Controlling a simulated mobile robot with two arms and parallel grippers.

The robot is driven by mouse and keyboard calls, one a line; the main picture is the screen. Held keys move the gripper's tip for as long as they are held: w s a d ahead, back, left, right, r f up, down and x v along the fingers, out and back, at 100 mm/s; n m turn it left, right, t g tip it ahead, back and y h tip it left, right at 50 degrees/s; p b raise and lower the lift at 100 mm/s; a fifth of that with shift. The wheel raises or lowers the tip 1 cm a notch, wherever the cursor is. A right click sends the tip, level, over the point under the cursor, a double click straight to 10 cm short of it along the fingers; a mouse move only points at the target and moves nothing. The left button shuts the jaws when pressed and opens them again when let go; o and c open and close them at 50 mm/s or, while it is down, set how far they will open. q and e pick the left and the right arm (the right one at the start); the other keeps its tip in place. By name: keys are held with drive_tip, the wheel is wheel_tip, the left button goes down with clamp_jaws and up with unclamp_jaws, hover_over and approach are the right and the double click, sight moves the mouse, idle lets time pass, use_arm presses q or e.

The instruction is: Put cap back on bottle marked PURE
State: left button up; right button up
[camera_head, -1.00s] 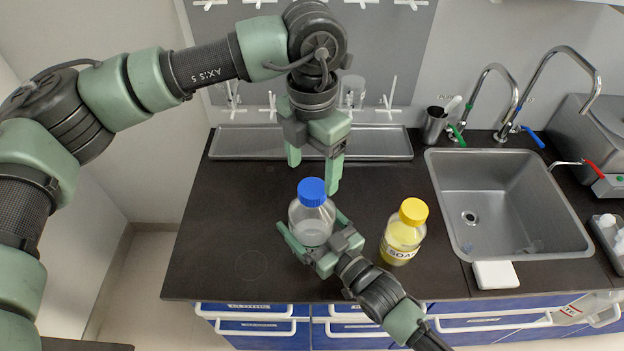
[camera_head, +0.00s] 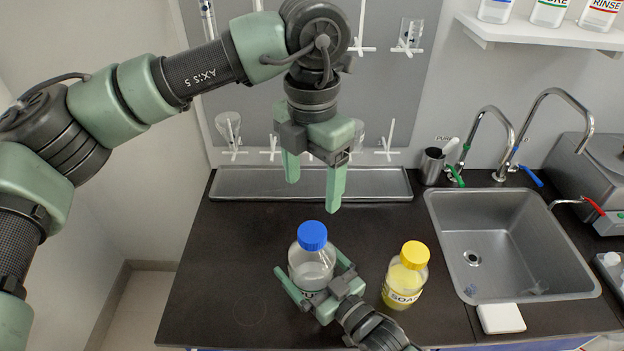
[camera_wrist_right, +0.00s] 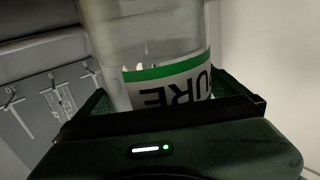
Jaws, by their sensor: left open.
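A clear bottle (camera_head: 311,273) with a blue cap (camera_head: 312,236) on its mouth stands upright on the dark counter. The cap looks level; whether it is screwed tight I cannot tell. My right gripper (camera_head: 314,279) is shut around the bottle's body from the front.
A yellow-capped bottle marked SOAP (camera_head: 404,277) stands close to the right of my right gripper. A sink (camera_head: 505,240) with taps is further right. A metal tray (camera_head: 240,184) and pegboard (camera_head: 385,95) are behind. A shelf (camera_head: 540,32) holds labelled bottles at upper right.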

drive_tip(key=b+v, duration=0.1)
drive_tip(key=v, duration=0.5)
drive_tip(key=shift+s+d+f+b, duration=0.15)
drive_tip(key=shift+s+d+b, duration=0.05)
drive_tip(key=shift+s+b, duration=0.1)
drive_tip(key=shift+s+d, duration=0.35)
drive_tip(key=shift+s, duration=0.05)
